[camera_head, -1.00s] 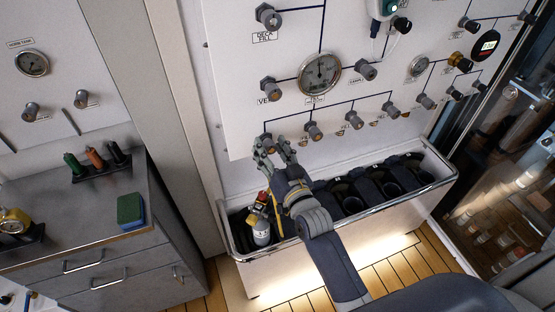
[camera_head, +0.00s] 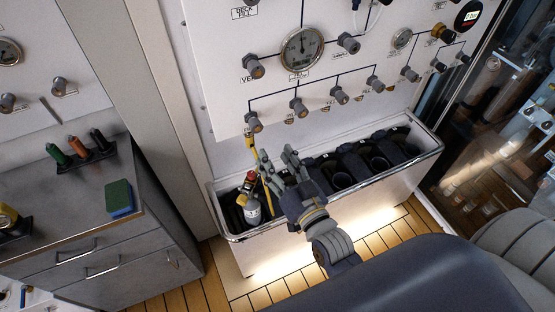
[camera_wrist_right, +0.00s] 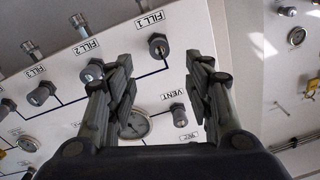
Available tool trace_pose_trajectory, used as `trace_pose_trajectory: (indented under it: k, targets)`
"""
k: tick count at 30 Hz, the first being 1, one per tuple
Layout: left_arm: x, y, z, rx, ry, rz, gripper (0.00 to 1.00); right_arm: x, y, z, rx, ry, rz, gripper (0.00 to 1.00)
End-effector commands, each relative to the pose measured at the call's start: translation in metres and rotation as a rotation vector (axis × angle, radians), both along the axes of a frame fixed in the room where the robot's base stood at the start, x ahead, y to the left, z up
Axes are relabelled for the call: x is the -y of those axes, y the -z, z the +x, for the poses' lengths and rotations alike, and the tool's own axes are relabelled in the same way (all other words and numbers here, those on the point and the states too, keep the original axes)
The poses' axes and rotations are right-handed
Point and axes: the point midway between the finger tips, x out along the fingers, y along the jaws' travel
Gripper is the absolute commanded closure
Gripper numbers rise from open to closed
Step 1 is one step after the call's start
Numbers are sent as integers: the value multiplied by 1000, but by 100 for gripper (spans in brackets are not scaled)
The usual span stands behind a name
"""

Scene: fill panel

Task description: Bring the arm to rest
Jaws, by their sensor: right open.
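My right gripper (camera_head: 281,164) is open and empty. It hangs in front of the lower part of the white panel (camera_head: 220,108), just above the front of the trough (camera_head: 222,222). In the right wrist view its two fingers (camera_wrist_right: 163,92) stand apart, with the panel and its fittings beyond them. My right arm reaches up from the bottom of the head view. My left gripper is not in view.
A small cylinder (camera_head: 252,214) with a yellow hose (camera_head: 250,144) stands at the trough's left end, close to my right gripper. Dark holders (camera_head: 343,181) fill the trough's right part. A grey cabinet (camera_head: 70,215) with a sponge (camera_head: 119,197) stands left. Wooden floor (camera_head: 280,290) is below.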

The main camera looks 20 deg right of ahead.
Motion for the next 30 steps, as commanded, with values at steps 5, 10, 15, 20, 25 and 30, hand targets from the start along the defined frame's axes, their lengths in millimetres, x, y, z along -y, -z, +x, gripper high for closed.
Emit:
trace_pose_trajectory:
  k: [5,10,15,20,25,30]
  targets:
    - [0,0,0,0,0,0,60,0,0,0,0,0,0,53]
    - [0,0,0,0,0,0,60,0,0,0,-1,0,0,53]
    - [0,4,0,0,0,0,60,-4,38,1,-65,-10,-18,53]
    - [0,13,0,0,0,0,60,-12,143,-9,-251,-42,-68,53]
    - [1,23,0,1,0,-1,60,-16,270,-45,-490,-86,-144,53]
    - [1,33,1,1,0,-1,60,-13,385,-106,-733,-137,-221,53]
